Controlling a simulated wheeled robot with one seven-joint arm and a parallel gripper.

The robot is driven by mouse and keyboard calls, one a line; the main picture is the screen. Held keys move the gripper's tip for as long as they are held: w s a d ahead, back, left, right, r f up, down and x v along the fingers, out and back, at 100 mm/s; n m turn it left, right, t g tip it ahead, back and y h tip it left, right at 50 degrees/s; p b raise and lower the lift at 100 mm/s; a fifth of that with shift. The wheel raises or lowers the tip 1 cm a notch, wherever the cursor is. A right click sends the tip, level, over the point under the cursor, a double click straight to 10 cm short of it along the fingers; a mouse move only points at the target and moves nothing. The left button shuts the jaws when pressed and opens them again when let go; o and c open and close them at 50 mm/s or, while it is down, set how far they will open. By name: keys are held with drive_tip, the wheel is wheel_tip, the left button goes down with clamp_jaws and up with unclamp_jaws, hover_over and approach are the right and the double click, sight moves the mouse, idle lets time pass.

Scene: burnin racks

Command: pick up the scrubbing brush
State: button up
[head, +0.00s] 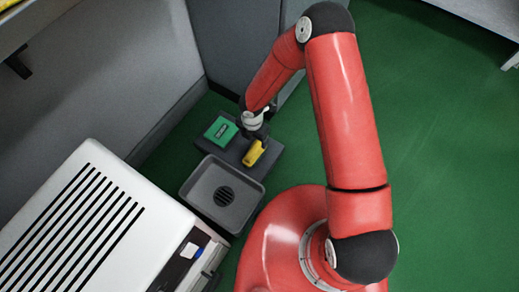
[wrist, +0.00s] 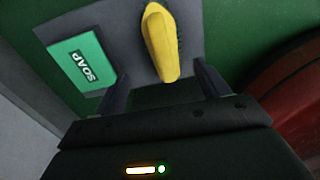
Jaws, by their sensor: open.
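The scrubbing brush (head: 254,152) has a yellow body and lies on a dark grey slab (head: 283,163) near the floor. My gripper (wrist: 158,83) is open, with one finger to each side of the brush's near end in the picture. The fingers do not appear to touch the brush. In the head view my gripper (head: 256,132) is just above the brush, and its fingertips are hard to make out.
A grey basin with a drain (head: 202,191) is in front. A white slotted cabinet (head: 75,225) stands left, grey panels behind. Green floor (head: 440,130) is clear right.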

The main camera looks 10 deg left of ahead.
sight(255, 147)
drive_tip(key=f, duration=0.3)
drive_tip(key=shift+s+a, duration=0.1)
drive_tip(key=shift+s, duration=0.15)
drive_tip(key=shift+d+f+b, duration=0.2)
drive_tip(key=shift+f+b, duration=0.1)
drive_tip(key=shift+f, duration=1.1)
drive_tip(key=shift+d+f+b, duration=0.15)
drive_tip(key=shift+f+b, duration=0.1)
drive_tip(key=shift+f, duration=1.1)
drive_tip(key=c, duration=1.2)
wheel_tip(255, 147, up, 20)
drive_tip(key=p, duration=0.3)
